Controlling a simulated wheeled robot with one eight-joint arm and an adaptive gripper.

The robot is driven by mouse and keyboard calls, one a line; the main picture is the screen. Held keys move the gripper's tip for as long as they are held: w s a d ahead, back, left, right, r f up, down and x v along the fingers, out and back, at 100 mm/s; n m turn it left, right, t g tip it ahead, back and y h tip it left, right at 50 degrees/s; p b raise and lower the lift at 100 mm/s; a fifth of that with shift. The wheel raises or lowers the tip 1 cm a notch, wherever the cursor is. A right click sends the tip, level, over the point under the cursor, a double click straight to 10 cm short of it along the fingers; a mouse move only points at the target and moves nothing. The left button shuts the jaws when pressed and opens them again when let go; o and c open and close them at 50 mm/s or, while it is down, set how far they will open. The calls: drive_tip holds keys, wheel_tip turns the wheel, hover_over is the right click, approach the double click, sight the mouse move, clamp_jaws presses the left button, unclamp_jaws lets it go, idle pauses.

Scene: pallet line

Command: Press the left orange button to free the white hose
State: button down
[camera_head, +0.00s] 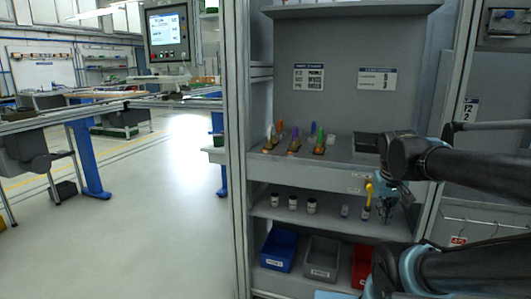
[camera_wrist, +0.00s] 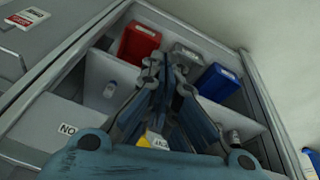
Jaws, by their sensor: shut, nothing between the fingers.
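Three upright coloured pieces stand in a row on the rack's upper ledge in the head view: a white one (camera_head: 270,132) at the left, a purple one (camera_head: 294,140) in the middle and a green one (camera_head: 319,138) at the right. Small orange-brown parts show at their bases, with the left one (camera_head: 267,147) below the white piece. They are too small to make out as buttons. My gripper (camera_head: 386,213) is shut and empty, low and to the right of this row, in front of the middle shelf. Its closed fingers (camera_wrist: 165,75) fill the middle of the wrist view.
The middle shelf (camera_head: 325,222) holds several small containers. Below stand a blue bin (camera_head: 279,250), a grey bin (camera_head: 321,258) and a red bin (camera_head: 361,266). A yellow item (camera_head: 369,192) is beside my gripper. A metal post (camera_head: 239,150) bounds the rack's left; open floor lies beyond.

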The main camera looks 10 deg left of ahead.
drive_tip(key=w+a+r+n+t, duration=0.1)
drive_tip(key=w+a+r, duration=0.3)
drive_tip(key=w+r, duration=0.15)
drive_tip(key=w+a+r+n+t, duration=0.1)
drive_tip(key=w+a+r+n, duration=0.1)
drive_tip(key=w+a+r, duration=0.3)
wheel_tip(320, 180, up, 12)
drive_tip(key=n+t+y, duration=0.2)
drive_tip(key=n+t, duration=0.2)
drive_tip(key=n, duration=0.2)
hover_over(265, 151)
drive_tip(key=a, duration=0.1)
drive_tip(key=shift+w+a+f, duration=0.15)
drive_tip(key=shift+w+f, duration=0.05)
drive_tip(key=shift+w, duration=0.2)
drive_tip(key=shift+f, duration=0.1)
drive_tip(key=shift+f, duration=4.3)
drive_tip(key=shift+f, duration=0.8)
drive_tip(key=shift+r, duration=0.85)
